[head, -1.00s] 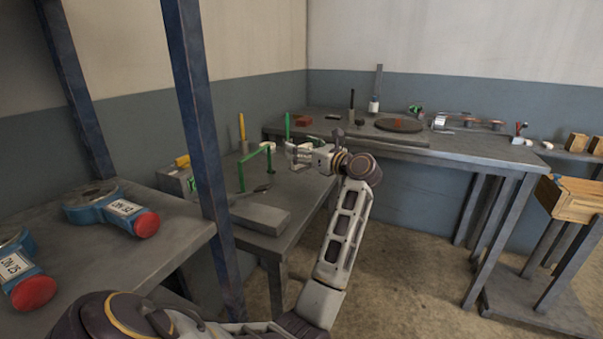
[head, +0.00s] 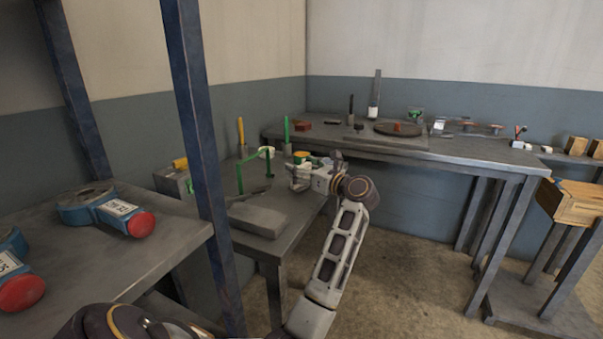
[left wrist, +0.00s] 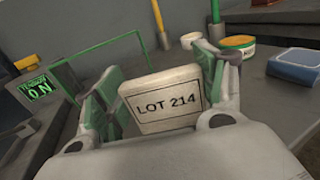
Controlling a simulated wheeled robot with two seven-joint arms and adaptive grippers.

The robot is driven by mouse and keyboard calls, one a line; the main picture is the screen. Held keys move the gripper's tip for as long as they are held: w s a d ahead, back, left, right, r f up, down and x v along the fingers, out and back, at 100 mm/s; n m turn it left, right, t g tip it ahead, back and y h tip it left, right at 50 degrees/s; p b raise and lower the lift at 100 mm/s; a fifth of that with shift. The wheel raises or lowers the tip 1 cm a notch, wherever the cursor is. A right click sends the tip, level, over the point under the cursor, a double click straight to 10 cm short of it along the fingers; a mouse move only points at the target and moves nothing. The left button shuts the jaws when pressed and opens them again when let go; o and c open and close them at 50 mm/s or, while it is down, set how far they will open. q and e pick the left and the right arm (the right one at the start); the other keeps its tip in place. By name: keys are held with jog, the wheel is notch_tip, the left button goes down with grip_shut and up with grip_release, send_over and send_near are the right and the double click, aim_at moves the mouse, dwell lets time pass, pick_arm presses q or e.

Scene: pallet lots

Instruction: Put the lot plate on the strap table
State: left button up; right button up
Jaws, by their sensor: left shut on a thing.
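The lot plate (left wrist: 162,100) is a pale block with "LOT 214" on its face in the left wrist view. My left gripper (left wrist: 160,92) is shut on it, with a green-padded finger at each side. In the head view my left gripper (head: 296,176) is over the right part of the grey table with the green frame (head: 254,168); the plate cannot be made out there. Whether it touches anything below cannot be told. No label shows which table is the strap table. My right gripper is not in view.
A tub (left wrist: 238,45) and a blue box (left wrist: 296,67) stand right of the plate. A grey block (head: 258,219) lies on the table's front part. A blue post (head: 202,150) rises nearby. A longer grey table (head: 470,150) with several items runs along the back wall.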

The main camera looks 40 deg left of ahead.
pick_arm(q)
jog(key=shift+f, duration=0.25)
jog(key=o, duration=1.1)
jog(key=shift+c, duration=0.2)
jog(key=shift+d+r, duration=0.1)
jog(key=shift+r, duration=0.05)
